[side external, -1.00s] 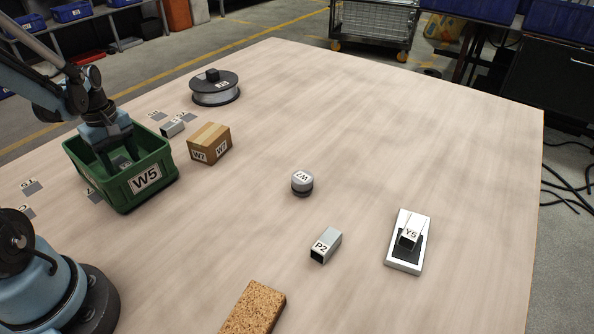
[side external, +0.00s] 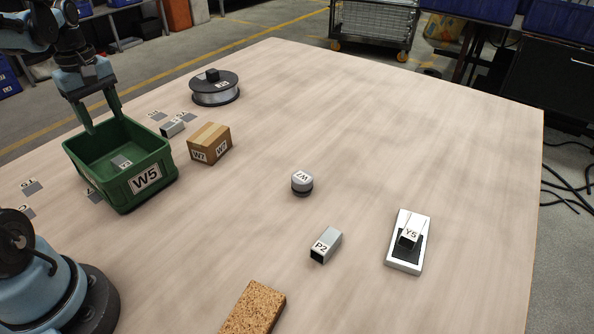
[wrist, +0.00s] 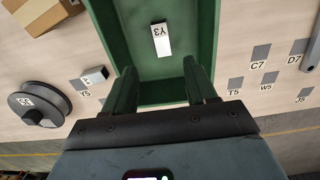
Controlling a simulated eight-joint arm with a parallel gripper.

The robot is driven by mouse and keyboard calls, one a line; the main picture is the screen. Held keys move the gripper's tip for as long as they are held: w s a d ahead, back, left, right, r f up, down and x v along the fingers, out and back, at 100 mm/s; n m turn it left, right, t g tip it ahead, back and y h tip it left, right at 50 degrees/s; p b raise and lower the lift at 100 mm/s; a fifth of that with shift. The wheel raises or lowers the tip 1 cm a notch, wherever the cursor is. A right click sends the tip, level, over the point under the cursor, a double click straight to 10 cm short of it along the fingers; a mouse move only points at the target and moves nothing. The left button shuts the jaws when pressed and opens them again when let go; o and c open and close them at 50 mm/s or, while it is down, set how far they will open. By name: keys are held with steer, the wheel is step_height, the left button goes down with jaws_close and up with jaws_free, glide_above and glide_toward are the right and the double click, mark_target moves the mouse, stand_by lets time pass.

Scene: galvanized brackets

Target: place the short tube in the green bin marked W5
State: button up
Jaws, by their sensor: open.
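The green bin marked W5 (side external: 161,189) stands upright at the left of the table; its wall also shows in the wrist view (wrist: 205,35). A small light-grey piece marked Y3 (wrist: 161,40) lies on the bin floor, and it also shows in the side view (side external: 121,163). It looks like a short piece of tube, but its ends are not clear. My gripper (side external: 104,122) is open and empty over the bin's far side, its fingers apart and clear of the piece. In the wrist view the fingers (wrist: 163,72) point toward the bin.
A square tube marked P2 (side external: 326,245) lies mid-table. A carton (side external: 210,143), a small grey block (side external: 172,128) and a spool (side external: 215,88) stand near the bin.

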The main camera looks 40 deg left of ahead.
steer(key=w+d+m+t, duration=0.3)
steer(key=d+m+t, duration=0.4)
steer(key=d+m, duration=1)
steer(key=d, duration=0.5)
steer(key=shift+w+d+f+m, duration=0.15)
steer(key=shift+f+m, duration=0.05)
steer(key=shift+m, duration=0.2)
